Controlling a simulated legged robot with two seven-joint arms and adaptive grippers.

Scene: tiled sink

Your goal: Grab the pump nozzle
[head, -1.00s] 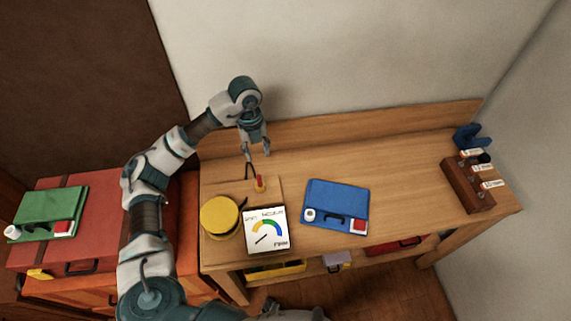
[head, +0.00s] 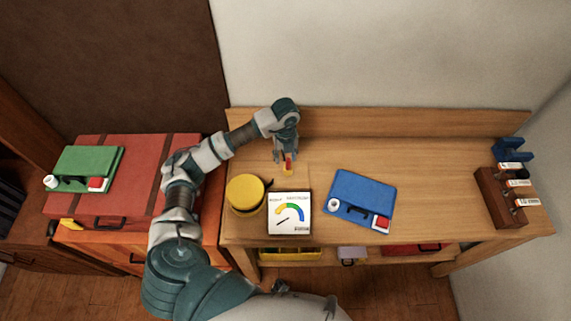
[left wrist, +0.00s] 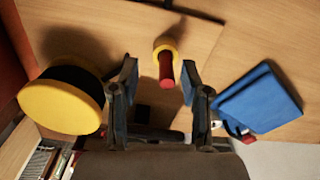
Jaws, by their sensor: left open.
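The pump nozzle (head: 288,164) is a small upright piece with a red top and a yellow base, on the workbench near the yellow drum. My left gripper (head: 285,155) is open above and around it, and its fingers partly hide it. In the left wrist view the nozzle's red tip (left wrist: 166,68) shows between the two open fingers (left wrist: 158,80), closer to the right one, with its yellow ring behind. A gap shows on both sides, so the gripper does not hold it. My right gripper is not in view.
The yellow drum (head: 245,191) stands left of the nozzle. A wooden rack (head: 498,197) stands at the far right. The bench's (head: 430,165) right-middle surface is clear.

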